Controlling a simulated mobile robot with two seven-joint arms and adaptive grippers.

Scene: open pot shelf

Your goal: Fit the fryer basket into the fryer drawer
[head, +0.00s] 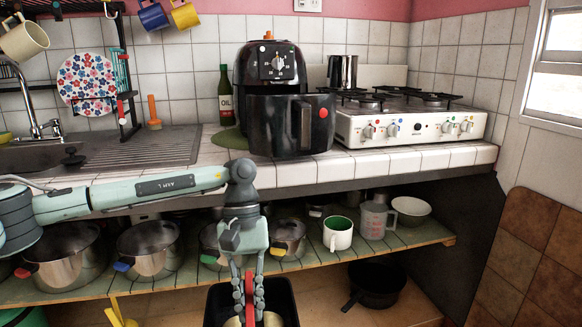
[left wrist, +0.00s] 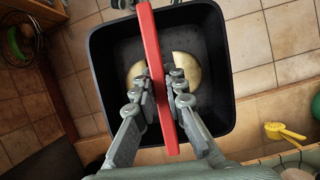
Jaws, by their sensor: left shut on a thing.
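My left gripper (head: 249,300) points down in front of the lower shelf. It is shut on a long red bar (left wrist: 150,40), which also shows between the fingers in the head view (head: 250,283). Below it is an open black square container (left wrist: 215,55) with pale round contents (left wrist: 187,70). I cannot tell whether the bar joins this container, or whether the container is the basket. My right gripper is out of view.
A white stove (head: 415,125) stands right of the fryer, and a green oil bottle (head: 225,98) left of it. The lower shelf (head: 80,292) holds several pots, a white mug (head: 338,233) and a jug. A black pan (head: 375,283) is below. A yellow tool (left wrist: 285,132) is near the container.

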